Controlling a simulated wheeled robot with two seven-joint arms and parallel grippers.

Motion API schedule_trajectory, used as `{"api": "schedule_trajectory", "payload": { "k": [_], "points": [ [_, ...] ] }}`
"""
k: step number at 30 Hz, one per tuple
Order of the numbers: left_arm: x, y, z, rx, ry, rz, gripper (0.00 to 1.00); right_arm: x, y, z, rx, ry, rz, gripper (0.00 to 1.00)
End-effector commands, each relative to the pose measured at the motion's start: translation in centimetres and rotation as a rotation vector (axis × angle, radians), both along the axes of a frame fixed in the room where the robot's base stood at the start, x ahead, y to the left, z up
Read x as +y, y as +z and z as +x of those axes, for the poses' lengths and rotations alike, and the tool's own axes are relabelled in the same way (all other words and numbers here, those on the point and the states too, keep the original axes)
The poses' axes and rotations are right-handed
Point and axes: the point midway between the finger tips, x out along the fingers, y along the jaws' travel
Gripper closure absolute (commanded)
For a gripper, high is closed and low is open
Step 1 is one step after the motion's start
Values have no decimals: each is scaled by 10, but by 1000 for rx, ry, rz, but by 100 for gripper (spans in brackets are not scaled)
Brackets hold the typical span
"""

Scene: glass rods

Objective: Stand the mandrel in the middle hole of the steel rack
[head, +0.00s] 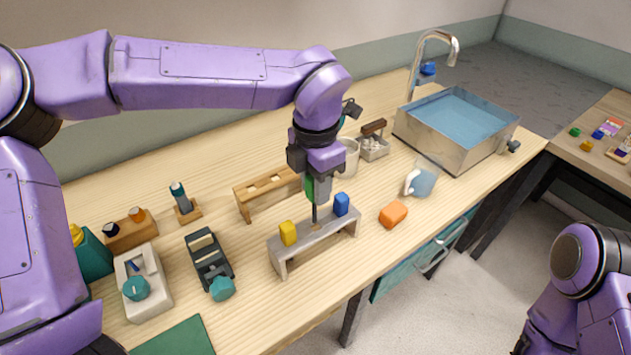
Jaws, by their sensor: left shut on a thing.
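The steel rack (296,246) is a low grey bench near the table's front edge. A yellow block-like piece (288,233) is at its left end and a blue one (341,204) at its right end. My left gripper (318,185) is above the rack's middle, shut on the mandrel, whose green part shows between the fingers. The mandrel's thin dark rod (314,213) points down, about upright, with its lower end at the middle of the rack's top. I cannot tell whether the tip is in the hole. My right gripper is out of view; only its arm shows at lower right.
A wooden rack (268,189) stands behind the steel rack. An orange block (393,214) and a clear jug with blue content (421,180) lie to the right, before a sink (440,135). Dark (208,262) and white (145,284) devices stand at left.

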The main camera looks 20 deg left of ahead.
Motion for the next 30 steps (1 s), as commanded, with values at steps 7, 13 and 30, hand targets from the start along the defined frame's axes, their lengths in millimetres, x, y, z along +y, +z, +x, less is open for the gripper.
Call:
{"api": "schedule_trajectory", "payload": {
  "k": [7, 13, 30],
  "points": [
    [0, 0, 1, 1, 0, -1, 98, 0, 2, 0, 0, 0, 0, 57],
    [0, -1, 1, 1, 1, -1, 98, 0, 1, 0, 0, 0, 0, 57],
    [0, -24, 1, 0, 1, 0, 98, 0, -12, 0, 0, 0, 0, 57]
  ]
}}
